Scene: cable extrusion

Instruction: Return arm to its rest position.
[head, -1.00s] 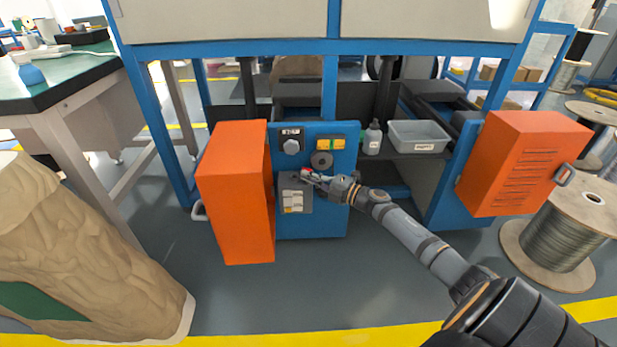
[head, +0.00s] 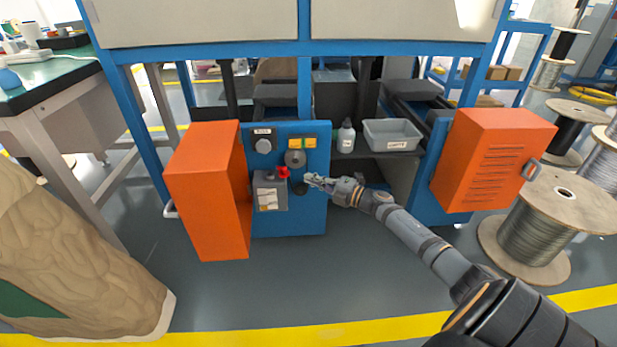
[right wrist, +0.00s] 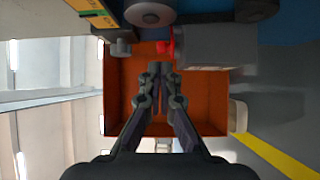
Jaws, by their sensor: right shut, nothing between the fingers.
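My right gripper (head: 314,181) is in front of the blue control panel (head: 310,215), just right of a grey box with a red knob (head: 283,172). Its fingers are shut with nothing between them. In the right wrist view the shut fingers (right wrist: 158,72) point toward the orange door (right wrist: 205,112), and the red knob (right wrist: 165,47) shows just beyond the fingertips, apart from them. My right arm reaches in from the lower right of the head view. My left gripper is not in view.
An open orange door (head: 205,195) stands left of the panel, and another orange door (head: 490,160) stands at right. A grey bin (head: 391,134) and a bottle (head: 346,136) sit on the shelf. A cable spool (head: 540,225) stands at far right. The floor in front is clear.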

